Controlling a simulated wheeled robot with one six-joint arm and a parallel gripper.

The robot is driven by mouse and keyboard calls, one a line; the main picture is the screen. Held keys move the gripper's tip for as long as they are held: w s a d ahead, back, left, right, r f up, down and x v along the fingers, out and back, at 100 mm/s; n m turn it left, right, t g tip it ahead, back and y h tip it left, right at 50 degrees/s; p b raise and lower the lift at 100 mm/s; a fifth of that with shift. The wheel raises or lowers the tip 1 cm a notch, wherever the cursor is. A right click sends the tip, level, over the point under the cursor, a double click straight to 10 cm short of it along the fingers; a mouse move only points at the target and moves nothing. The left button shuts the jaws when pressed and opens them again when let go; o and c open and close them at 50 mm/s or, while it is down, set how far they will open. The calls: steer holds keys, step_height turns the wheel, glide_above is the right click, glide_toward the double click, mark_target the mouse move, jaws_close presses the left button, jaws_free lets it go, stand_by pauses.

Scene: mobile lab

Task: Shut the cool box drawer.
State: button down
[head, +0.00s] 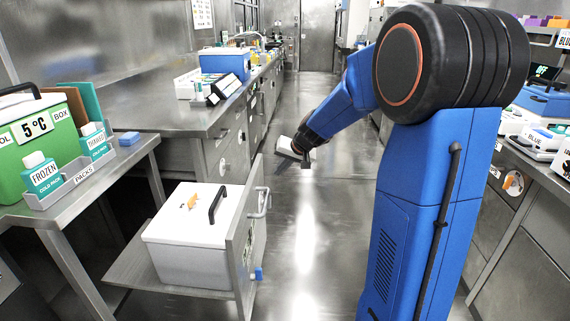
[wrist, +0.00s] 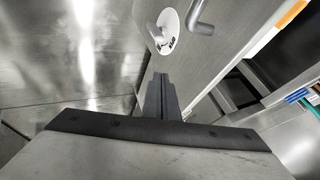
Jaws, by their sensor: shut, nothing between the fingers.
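The cool box drawer stands pulled out at the lower left of the head view, its upright metal front panel (head: 245,236) facing the aisle. A bar handle (head: 262,201) is on that panel; in the wrist view the handle (wrist: 201,18) shows beside a round white label (wrist: 167,26). The white cool box (head: 187,262) with a black handle sits in the drawer. My gripper (head: 284,166) is above and just beyond the panel in the head view. In the wrist view its fingers (wrist: 159,92) are shut and empty, pointing toward the panel. Whether they touch it is unclear.
A green box (head: 38,148) and a tray of cold packs (head: 70,182) stand on the left bench. A long steel counter (head: 185,118) lies behind, with a blue-and-white box (head: 225,62). The aisle floor (head: 325,220) is clear. Another bench with instruments is on the right.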

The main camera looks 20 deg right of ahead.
mark_target(261, 177)
steer(key=shift+w+a+f, duration=0.2)
steer(key=shift+w+a, duration=0.3)
steer(key=shift+a, duration=0.15)
steer(key=shift+w+a+f, duration=0.2)
steer(key=shift+w+a, duration=0.25)
steer(key=shift+a, duration=0.2)
steer(key=shift+w+a+f, duration=0.2)
steer(key=shift+w+a, duration=0.3)
steer(key=shift+a, duration=0.15)
steer(key=shift+a, duration=0.1)
steer(key=w+a, duration=0.7)
steer(key=a, duration=0.5)
steer(key=w+a, duration=0.7)
steer(key=a, duration=0.6)
steer(key=w+a, duration=0.8)
steer(key=a, duration=0.5)
steer(key=shift+a, duration=0.15)
steer(key=shift+w, duration=0.1)
